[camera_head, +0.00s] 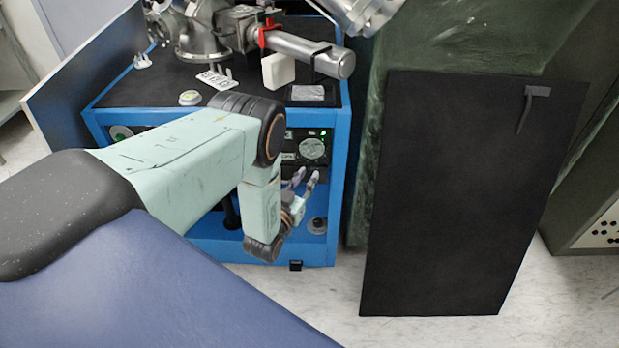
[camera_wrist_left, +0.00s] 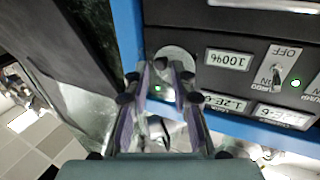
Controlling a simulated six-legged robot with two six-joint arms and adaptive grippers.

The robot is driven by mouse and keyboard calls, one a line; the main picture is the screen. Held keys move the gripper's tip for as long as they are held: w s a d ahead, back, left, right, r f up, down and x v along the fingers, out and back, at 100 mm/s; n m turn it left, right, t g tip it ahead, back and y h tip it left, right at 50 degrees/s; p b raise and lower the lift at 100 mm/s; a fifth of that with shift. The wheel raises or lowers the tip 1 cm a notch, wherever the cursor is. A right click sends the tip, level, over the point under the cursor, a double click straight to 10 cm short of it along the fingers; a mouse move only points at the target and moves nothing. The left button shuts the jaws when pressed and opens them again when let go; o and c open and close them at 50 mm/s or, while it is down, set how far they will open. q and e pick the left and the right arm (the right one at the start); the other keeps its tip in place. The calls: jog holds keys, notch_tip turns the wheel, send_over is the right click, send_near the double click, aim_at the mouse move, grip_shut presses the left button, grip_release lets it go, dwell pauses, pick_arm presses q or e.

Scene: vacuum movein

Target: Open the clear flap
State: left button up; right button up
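My left gripper (camera_head: 303,185) is in front of the blue-framed cabinet, just below a pale round fitting (camera_head: 313,148) on its black front panel. In the left wrist view my left gripper (camera_wrist_left: 160,72) has two purple-grey fingers with a gap between them and nothing clearly held. The round fitting (camera_wrist_left: 175,57) shows just beyond the fingertips; I cannot tell whether they touch it. I cannot make out a clear flap for certain in either view; the fingers hide part of the panel. My right gripper is not in view.
Metal vacuum parts (camera_head: 305,50) stand on the cabinet top. A black board (camera_head: 450,190) stands to the right, before a green wrapped object (camera_head: 470,35). Pale floor (camera_head: 420,330) lies in front.

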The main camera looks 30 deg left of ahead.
pick_arm(q)
jog(key=shift+w+a+f, duration=0.1)
jog(key=shift+w+a, duration=0.15)
jog(key=shift+w, duration=0.5)
jog(key=shift+d, duration=0.1)
jog(key=shift+c, duration=0.6)
grip_shut()
